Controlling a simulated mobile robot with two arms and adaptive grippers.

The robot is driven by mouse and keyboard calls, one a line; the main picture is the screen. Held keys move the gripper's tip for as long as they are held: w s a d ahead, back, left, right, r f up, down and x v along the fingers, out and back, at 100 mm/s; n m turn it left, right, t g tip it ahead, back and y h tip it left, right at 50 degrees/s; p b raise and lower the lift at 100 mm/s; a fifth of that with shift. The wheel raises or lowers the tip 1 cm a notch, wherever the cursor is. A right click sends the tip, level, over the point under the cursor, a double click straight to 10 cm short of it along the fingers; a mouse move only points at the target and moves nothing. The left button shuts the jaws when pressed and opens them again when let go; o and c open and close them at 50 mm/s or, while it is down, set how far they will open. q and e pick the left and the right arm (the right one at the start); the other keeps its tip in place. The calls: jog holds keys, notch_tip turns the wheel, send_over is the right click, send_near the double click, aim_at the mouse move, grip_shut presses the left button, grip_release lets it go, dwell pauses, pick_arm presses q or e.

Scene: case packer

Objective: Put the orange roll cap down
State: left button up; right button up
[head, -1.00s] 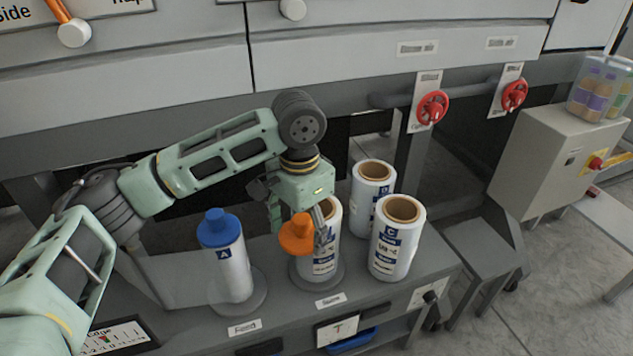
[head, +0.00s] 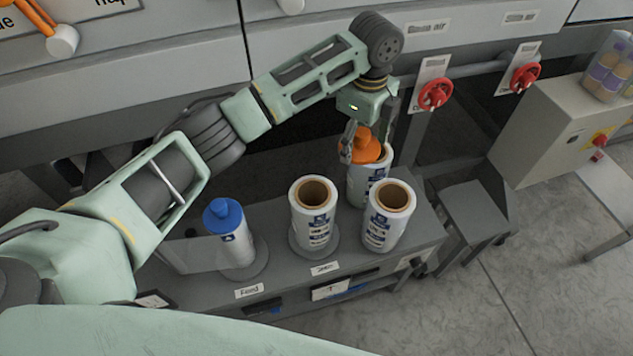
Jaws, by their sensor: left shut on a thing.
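The orange roll cap (head: 367,149) is in my left gripper (head: 362,142), whose fingers are shut on it. The gripper points down, and the cap is above or at the top of the back right roll (head: 362,186). I cannot tell whether cap and roll touch. The front right roll (head: 388,216) and the middle roll (head: 313,215) stand upright with open brown cores. The roll on the left (head: 235,246) wears a blue cap (head: 223,214). My right gripper is not in view.
The rolls stand on a grey bench (head: 205,284) with labels along its front edge. Red valve wheels (head: 436,95) (head: 524,78) are on the machine behind. A beige box (head: 550,133) stands at the right. A low grey stand (head: 474,212) is beside the bench.

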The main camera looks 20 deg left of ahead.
pick_arm(q)
jog(key=shift+a+f+p, duration=0.65)
jog(key=shift+a+f, duration=0.45)
jog(key=shift+f, duration=0.15)
jog(key=s+a+f+p, duration=0.1)
jog(key=s+a+f, duration=0.1)
jog(key=f, duration=0.1)
jog(key=s+a+f+p, duration=0.3)
jog(key=s+a+f, duration=0.1)
jog(key=s+f, duration=0.1)
jog(key=shift+a+f, duration=0.25)
jog(key=shift+f, duration=0.1)
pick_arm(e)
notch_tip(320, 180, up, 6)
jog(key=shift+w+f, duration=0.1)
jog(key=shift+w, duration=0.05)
pick_arm(q)
jog(key=shift+f, duration=0.1)
jog(key=o, duration=1.2)
jog(key=shift+s, duration=0.1)
jog(key=shift+o, duration=0.2)
